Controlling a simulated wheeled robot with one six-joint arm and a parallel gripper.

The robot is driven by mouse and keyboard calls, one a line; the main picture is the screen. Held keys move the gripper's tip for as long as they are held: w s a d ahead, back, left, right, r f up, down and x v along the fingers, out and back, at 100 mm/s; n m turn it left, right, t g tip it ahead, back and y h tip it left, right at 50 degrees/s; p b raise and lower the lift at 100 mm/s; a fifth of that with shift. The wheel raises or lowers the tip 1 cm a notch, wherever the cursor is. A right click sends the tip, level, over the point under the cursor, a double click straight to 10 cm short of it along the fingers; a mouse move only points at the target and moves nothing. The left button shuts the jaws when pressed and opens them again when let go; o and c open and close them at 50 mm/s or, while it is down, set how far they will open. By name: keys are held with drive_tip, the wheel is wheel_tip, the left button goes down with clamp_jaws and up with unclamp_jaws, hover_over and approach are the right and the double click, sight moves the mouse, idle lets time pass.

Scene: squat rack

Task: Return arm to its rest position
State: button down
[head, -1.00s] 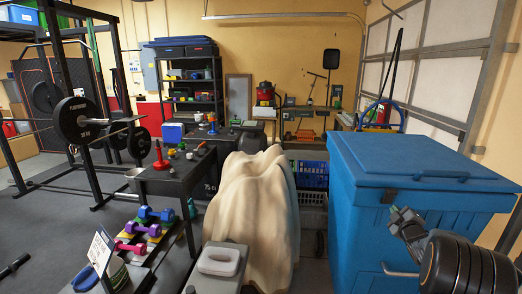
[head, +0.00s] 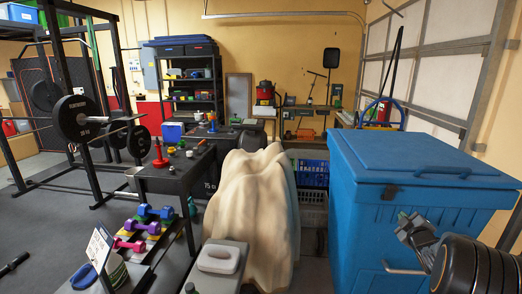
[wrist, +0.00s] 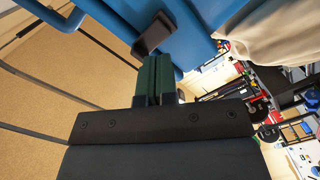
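My gripper (head: 408,226) is at the lower right of the head view, in front of the large blue lidded bin (head: 420,190). In the wrist view its two green-padded fingers (wrist: 155,80) lie side by side with almost no gap, and nothing shows between them. My black forearm fills the lower right corner.
A cream draped cloth (head: 254,210) stands left of the bin. A grey bench-like box (head: 222,262) and a dark table with small items (head: 180,180) are further left. A metal handle (head: 403,270) sits low on the bin's front. Open floor lies at far left.

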drive_tip(key=s+d+f+m+g+h, duration=0.2)
drive_tip(key=s+f+m+g, duration=0.25)
drive_tip(key=f, duration=0.25)
drive_tip(key=s+a+m+g+p, duration=0.2)
drive_tip(key=s+a+m+g, duration=0.2)
drive_tip(key=s+a+g, duration=0.15)
drive_tip(key=s+a+r+g+y+p, duration=0.1)
drive_tip(key=s+a+r+p, duration=0.1)
drive_tip(key=s+a+r, duration=0.3)
drive_tip(key=s+a+r+g+y+p, duration=0.1)
drive_tip(key=s+a+r+y+p, duration=0.1)
drive_tip(key=s+a, duration=0.5)
drive_tip(key=s+a+r+g+y+p, duration=0.1)
drive_tip(key=s+a+r+p, duration=0.3)
drive_tip(key=a, duration=1.1)
wheel_tip(320, 180, up, 4)
drive_tip(key=s+y, duration=0.1)
drive_tip(key=s, duration=0.1)
drive_tip(key=shift+s+a+f+m, duration=0.15)
drive_tip(key=shift+s+a+m, duration=0.15)
drive_tip(key=shift+m, duration=0.05)
